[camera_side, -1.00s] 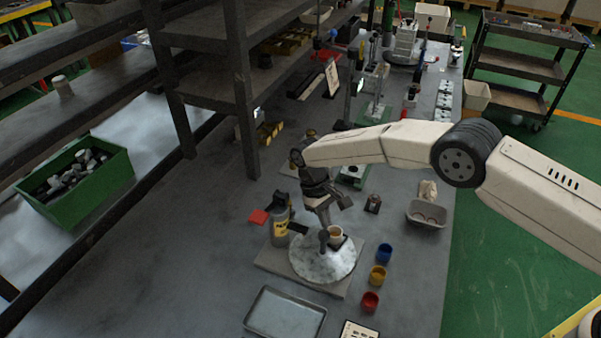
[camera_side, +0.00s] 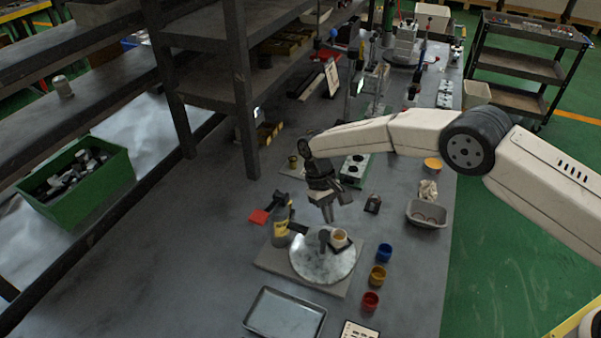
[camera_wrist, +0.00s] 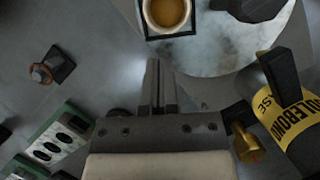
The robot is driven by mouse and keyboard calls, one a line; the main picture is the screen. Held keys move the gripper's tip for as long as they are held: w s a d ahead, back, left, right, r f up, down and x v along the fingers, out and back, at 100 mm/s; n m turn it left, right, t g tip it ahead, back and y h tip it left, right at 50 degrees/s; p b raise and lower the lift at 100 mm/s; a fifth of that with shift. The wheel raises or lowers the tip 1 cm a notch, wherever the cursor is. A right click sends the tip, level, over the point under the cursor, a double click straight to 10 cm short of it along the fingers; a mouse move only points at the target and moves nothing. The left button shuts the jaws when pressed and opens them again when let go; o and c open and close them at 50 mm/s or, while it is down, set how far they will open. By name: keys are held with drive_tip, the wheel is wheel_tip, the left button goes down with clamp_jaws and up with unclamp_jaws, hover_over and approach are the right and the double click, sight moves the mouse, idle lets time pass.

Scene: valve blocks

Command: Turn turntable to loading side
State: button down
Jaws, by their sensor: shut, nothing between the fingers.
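The turntable (camera_side: 318,270) is a round, mottled grey-white disc on a square base plate (camera_side: 272,256). A pale cup with amber contents (camera_side: 339,238) sits in a dark square holder at the disc's far right edge. A dark upright post (camera_side: 323,240) stands on the disc left of the cup. In the wrist view the disc (camera_wrist: 225,50) and cup (camera_wrist: 167,12) show at the top. My gripper (camera_side: 328,217) is shut and empty, pointing down above and just behind the disc's far edge; its fingers also show in the wrist view (camera_wrist: 158,80), apart from the cup.
Blue (camera_side: 384,253), yellow (camera_side: 377,276) and red (camera_side: 370,301) cups line the right. A metal tray (camera_side: 285,315) lies in front. A small dark block (camera_side: 373,204) and grey bin (camera_side: 427,214) stand behind right.

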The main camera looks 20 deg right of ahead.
drive_tip(key=v, duration=0.8)
drive_tip(key=shift+a, duration=0.15)
drive_tip(key=shift+r, duration=0.25)
drive_tip(key=s+d+r+m+t+y, duration=0.1)
drive_tip(key=s+d+r+t, duration=0.2)
drive_tip(key=d, duration=0.4)
drive_tip(key=s+d+r+m+t, duration=0.1)
drive_tip(key=s+d+r, duration=0.3)
drive_tip(key=d+r, duration=0.15)
drive_tip(key=s+d+t, duration=0.1)
drive_tip(key=s+d, duration=0.3)
drive_tip(key=s, duration=0.5)
drive_tip(key=s+d+t, duration=0.1)
drive_tip(key=s+d, duration=0.4)
drive_tip(key=s, duration=0.4)
drive_tip(key=shift+m+t, duration=0.3)
drive_tip(key=shift+t, duration=0.1)
drive_tip(key=shift+d, duration=0.15)
